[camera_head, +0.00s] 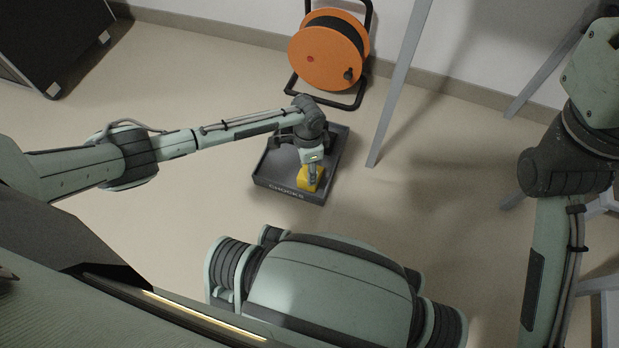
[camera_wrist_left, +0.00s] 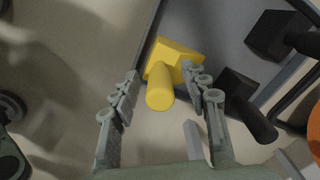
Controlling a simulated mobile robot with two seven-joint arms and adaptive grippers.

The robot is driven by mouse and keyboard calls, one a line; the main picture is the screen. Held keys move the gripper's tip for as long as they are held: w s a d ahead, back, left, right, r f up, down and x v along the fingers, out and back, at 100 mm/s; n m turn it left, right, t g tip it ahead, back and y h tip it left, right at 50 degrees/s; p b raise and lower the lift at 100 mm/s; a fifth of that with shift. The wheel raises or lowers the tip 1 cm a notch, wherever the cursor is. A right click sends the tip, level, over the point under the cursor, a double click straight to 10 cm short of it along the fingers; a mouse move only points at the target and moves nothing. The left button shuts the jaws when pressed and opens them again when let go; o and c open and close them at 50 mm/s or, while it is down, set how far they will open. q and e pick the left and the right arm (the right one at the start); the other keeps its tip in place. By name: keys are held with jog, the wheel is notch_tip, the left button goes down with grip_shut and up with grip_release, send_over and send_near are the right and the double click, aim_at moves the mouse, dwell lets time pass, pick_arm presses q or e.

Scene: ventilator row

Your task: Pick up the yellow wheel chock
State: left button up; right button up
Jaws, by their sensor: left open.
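The yellow wheel chock (camera_head: 305,183) sits in a dark, shallow tray (camera_head: 268,187) on the floor, near the tray's front right. In the left wrist view the chock (camera_wrist_left: 181,54) shows a wedge-like body with a round yellow handle (camera_wrist_left: 160,92) pointing toward the camera. My left gripper (camera_head: 313,176) is over the chock, reaching down. In the wrist view its open fingers (camera_wrist_left: 159,72) stand on either side of the chock and handle, with a visible gap on both sides of the handle. My right gripper is out of view; only the right arm shows.
Dark chocks with handles (camera_wrist_left: 242,98) (camera_wrist_left: 275,32) lie in the tray beside the yellow one. An orange cable reel (camera_head: 325,58) stands behind the tray. A grey post (camera_head: 399,85) rises right of it. Open floor lies left of the tray.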

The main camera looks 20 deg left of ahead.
pick_arm(q)
jog(key=shift+f, duration=0.2)
grip_shut()
jog(key=shift+w, duration=0.1)
